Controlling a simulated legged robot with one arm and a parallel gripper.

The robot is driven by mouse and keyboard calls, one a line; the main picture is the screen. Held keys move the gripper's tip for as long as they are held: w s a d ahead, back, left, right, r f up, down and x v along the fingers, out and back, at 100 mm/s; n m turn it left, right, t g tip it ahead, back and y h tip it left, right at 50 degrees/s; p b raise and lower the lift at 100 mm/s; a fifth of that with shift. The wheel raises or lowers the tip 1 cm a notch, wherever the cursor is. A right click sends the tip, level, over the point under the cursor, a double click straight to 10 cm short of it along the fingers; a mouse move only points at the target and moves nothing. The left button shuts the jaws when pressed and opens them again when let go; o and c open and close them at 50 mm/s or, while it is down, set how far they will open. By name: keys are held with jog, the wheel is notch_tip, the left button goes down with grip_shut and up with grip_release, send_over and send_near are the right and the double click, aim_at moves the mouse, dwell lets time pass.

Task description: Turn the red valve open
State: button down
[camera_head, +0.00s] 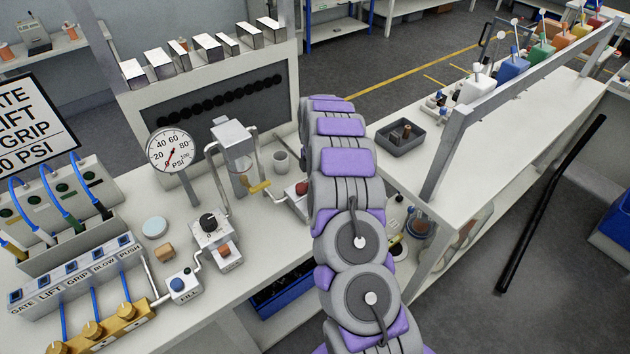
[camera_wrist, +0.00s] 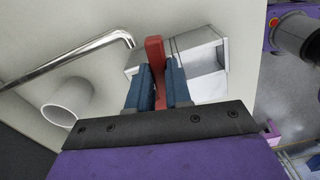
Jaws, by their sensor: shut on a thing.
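The red valve handle (camera_wrist: 155,48) shows in the wrist view as an upright red lever in front of a grey-white block (camera_wrist: 197,62). My gripper (camera_wrist: 160,78) is shut on the handle, with one blue finger on each side of it. The lower part of the handle is hidden between the fingers. In the head view a small piece of the red handle (camera_head: 301,188) shows at the left edge of my arm, above the pale block. The gripper itself is hidden behind the arm there.
A white mug (camera_wrist: 67,101) and a bent metal pipe (camera_wrist: 70,58) stand left of the gripper in the wrist view. In the head view, a pressure gauge (camera_head: 170,150) and a black-knob box (camera_head: 211,228) stand on the bench, left of the arm. A grey tray (camera_head: 401,139) lies to its right.

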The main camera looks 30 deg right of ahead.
jog(key=shift+w+r+n, duration=0.1)
jog(key=shift+w+n, duration=0.45)
jog(key=shift+n, duration=0.45)
jog(key=c, duration=1)
grip_release()
jog(key=shift+c, duration=0.2)
notch_tip(320, 180, up, 17)
jog(key=p, duration=0.1)
jog(key=shift+p, duration=0.35)
jog(key=shift+r, duration=0.1)
